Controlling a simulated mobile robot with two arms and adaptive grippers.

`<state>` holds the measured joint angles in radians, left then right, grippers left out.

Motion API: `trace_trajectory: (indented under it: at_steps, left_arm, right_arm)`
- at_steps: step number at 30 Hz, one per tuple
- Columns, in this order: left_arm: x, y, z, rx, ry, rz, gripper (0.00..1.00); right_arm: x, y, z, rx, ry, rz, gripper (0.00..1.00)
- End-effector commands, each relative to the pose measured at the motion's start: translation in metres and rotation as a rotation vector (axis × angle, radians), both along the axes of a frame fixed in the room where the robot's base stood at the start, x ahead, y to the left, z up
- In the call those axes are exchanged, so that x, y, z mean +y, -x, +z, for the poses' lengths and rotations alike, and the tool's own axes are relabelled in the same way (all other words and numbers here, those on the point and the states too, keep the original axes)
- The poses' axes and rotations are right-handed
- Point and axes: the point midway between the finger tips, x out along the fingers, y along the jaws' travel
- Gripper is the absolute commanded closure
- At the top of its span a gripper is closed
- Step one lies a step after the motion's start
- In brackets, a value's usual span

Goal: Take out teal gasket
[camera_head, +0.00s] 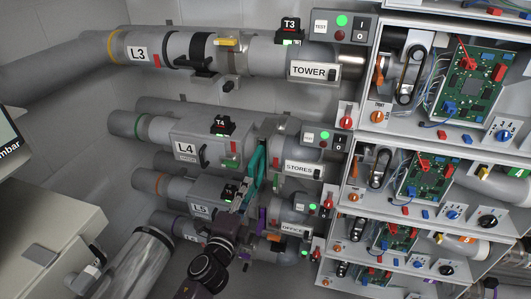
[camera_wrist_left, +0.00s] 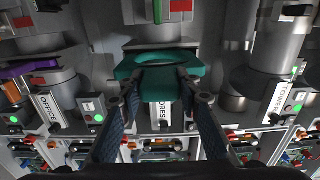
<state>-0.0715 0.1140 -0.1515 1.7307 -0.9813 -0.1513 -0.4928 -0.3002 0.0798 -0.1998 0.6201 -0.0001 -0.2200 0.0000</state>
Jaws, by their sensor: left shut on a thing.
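The teal gasket (camera_head: 257,166) stands at the joint between the L4 pipe section (camera_head: 190,150) and the STORES pipe section (camera_head: 298,152). In the left wrist view the gasket (camera_wrist_left: 158,86) sits between my two fingertips, its flat tab facing me. My left gripper (camera_wrist_left: 160,84) is shut on that tab. In the head view my left gripper (camera_head: 243,196) reaches up from below, in front of the L5 pipe. I cannot tell whether the gasket is still seated in the joint. My right gripper is not in view.
The L3 pipe (camera_head: 190,48) to TOWER runs above, and the L5 pipe (camera_head: 185,187) to OFFICE runs below. A purple gasket (camera_head: 262,221) is close to my gripper's right. Control boxes with circuit boards (camera_head: 470,75) fill the right side. A grey cabinet (camera_head: 45,235) stands lower left.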

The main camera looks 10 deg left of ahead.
Motion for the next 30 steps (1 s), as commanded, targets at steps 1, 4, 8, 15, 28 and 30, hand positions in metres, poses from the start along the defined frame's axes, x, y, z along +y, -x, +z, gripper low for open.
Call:
trace_trajectory:
  at_steps: [1, 4, 8, 15, 28, 30]
  left_arm:
    - [0.000, 0.000, 0.001, -0.001, 0.000, 0.000, 0.95]
    - [0.000, 0.004, 0.000, -0.001, 0.000, 0.000, 0.95]
    - [0.000, 0.013, 0.000, 0.000, 0.001, -0.001, 0.95]
    - [0.001, 0.030, 0.000, -0.001, 0.000, 0.000, 0.95]
    - [0.002, 0.060, -0.001, 0.000, 0.000, 0.000, 0.95]
    - [0.002, 0.065, 0.000, -0.001, 0.000, 0.000, 0.95]
  right_arm:
    - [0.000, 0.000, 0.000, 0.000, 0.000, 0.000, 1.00]
    - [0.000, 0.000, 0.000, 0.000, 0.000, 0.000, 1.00]
    - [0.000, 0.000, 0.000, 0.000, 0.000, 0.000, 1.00]
    - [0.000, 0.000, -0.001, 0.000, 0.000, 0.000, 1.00]
    - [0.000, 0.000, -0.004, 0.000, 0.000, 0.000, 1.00]
    - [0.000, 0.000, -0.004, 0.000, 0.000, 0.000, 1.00]
